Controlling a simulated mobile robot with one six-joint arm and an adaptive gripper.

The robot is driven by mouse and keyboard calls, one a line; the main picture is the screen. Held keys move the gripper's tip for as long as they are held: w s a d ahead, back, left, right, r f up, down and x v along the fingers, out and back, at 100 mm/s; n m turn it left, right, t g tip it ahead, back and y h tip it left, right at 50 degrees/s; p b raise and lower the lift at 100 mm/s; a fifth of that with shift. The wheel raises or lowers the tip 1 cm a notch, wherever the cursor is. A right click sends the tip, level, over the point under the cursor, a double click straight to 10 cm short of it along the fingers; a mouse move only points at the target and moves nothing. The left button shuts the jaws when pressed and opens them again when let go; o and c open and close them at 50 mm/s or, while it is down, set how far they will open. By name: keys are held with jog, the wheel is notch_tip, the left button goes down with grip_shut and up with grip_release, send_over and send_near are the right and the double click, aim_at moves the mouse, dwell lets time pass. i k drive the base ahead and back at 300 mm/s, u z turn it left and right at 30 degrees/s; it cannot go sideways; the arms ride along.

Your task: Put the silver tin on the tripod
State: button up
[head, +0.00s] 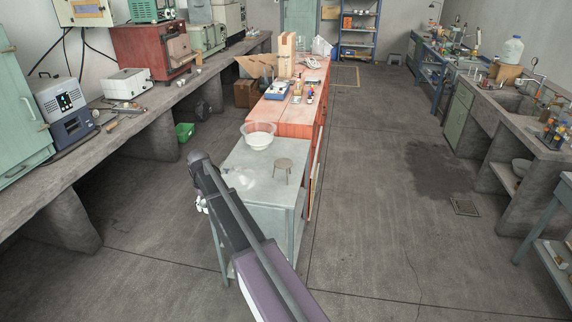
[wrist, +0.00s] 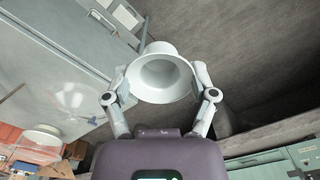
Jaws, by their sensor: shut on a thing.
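My gripper (wrist: 160,88) is shut on a round, pale grey-white vessel, taken to be the silver tin (wrist: 161,82). One finger presses on each side of it. Its wide rim and hollow inside show in the wrist view. In the head view the tin cannot be made out, and my arm hides most of the gripper. The tripod (head: 283,163), a small grey-brown three-legged stand with a round top, stands upright on the pale grey table (head: 262,191). It lies to the right of my arm's end. I cannot make out the tripod in the wrist view.
A white bowl (head: 258,135) stands behind the tripod, near the table's far edge. A clear, glassy thing (head: 240,178) lies left of the tripod. A red bench (head: 290,113) with several items adjoins the table's far end. Open floor (head: 385,210) lies to the right.

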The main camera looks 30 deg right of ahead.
aim_at(284, 163)
jog(key=z, duration=0.7)
jog(key=i, duration=1)
jog(key=z, duration=0.05)
